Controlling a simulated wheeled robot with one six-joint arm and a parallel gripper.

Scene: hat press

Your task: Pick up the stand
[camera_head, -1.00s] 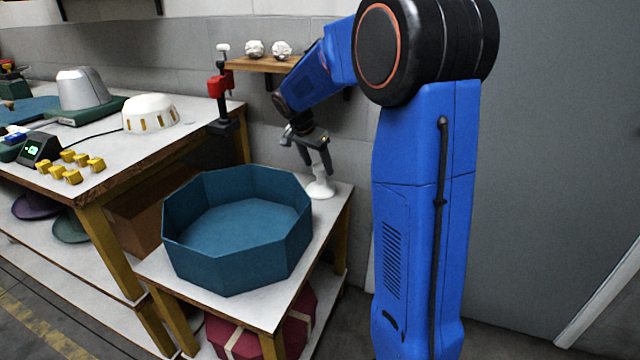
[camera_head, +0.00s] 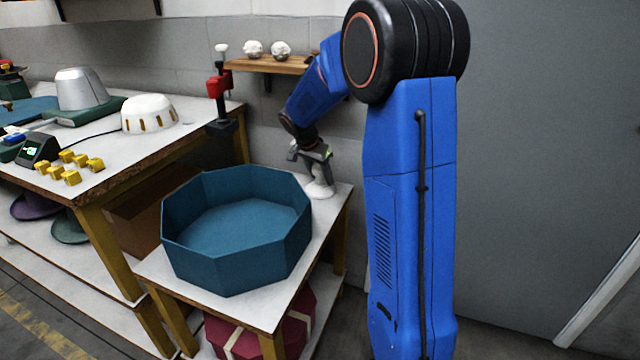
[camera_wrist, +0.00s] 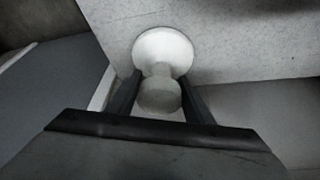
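The white stand (camera_head: 320,189) has a round base and a narrower stem with a knob on top. It stands upright on the small table (camera_head: 237,307), near its back right corner behind the teal box. My gripper (camera_head: 318,172) is low over it, with its fingers on either side of the stem. In the wrist view the stand (camera_wrist: 163,50) lies between the two dark fingers of my gripper (camera_wrist: 161,98). The fingers are apart, and small gaps seem to show beside the knob. Contact with the stem cannot be told clearly.
An open teal octagonal box (camera_head: 240,265) fills most of the small table, left of the stand. A wooden wall shelf (camera_head: 270,66) with white crumpled pieces is above. A red and black tool (camera_head: 219,90) stands on the workbench (camera_head: 190,130) at left.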

